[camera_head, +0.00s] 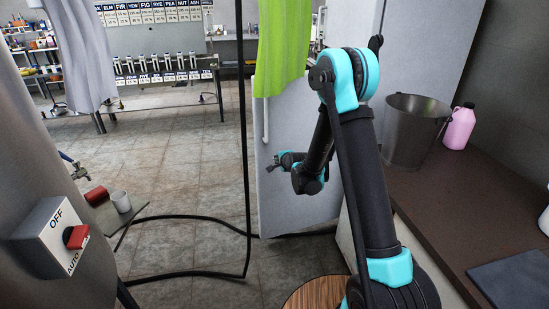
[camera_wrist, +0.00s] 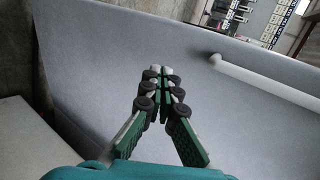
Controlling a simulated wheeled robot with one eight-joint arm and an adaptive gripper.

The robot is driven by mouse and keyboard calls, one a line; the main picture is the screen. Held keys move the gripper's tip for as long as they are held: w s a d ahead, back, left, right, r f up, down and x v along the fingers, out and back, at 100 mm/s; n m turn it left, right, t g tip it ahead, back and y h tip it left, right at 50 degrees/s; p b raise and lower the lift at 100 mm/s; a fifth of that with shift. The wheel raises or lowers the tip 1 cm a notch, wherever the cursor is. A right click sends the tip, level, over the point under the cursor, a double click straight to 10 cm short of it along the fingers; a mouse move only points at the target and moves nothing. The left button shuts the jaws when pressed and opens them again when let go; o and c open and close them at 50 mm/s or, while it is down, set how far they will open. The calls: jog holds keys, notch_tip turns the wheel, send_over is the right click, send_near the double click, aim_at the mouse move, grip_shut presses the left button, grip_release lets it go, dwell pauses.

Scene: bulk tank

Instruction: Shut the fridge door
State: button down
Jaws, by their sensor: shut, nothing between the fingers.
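The fridge door (camera_head: 300,205) is a pale grey-white upright panel just beyond my arm in the head view. A white bar handle (camera_head: 265,122) runs up its left edge. In the wrist view the door (camera_wrist: 235,115) fills most of the picture, with its white handle (camera_wrist: 262,82) at the upper right. The fridge body cannot be clearly made out; my arm covers part of that area. My gripper (camera_head: 274,165) is in front of the door, below the handle's level. In the wrist view my gripper (camera_wrist: 160,72) is shut and empty, pointing at the door's face; contact cannot be told.
A brown counter (camera_head: 445,215) at the right holds a metal bucket (camera_head: 413,130) and a pink jug (camera_head: 459,128). A green cloth (camera_head: 283,45) hangs before the door's top. A steel tank with a switch box (camera_head: 50,235) stands left. Black hoses (camera_head: 190,218) cross the tiled floor.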

send_near(267, 154)
jog(key=x, duration=0.5)
jog(key=shift+f, duration=0.4)
jog(key=shift+w+a, duration=0.25)
jog(key=shift+w, duration=0.25)
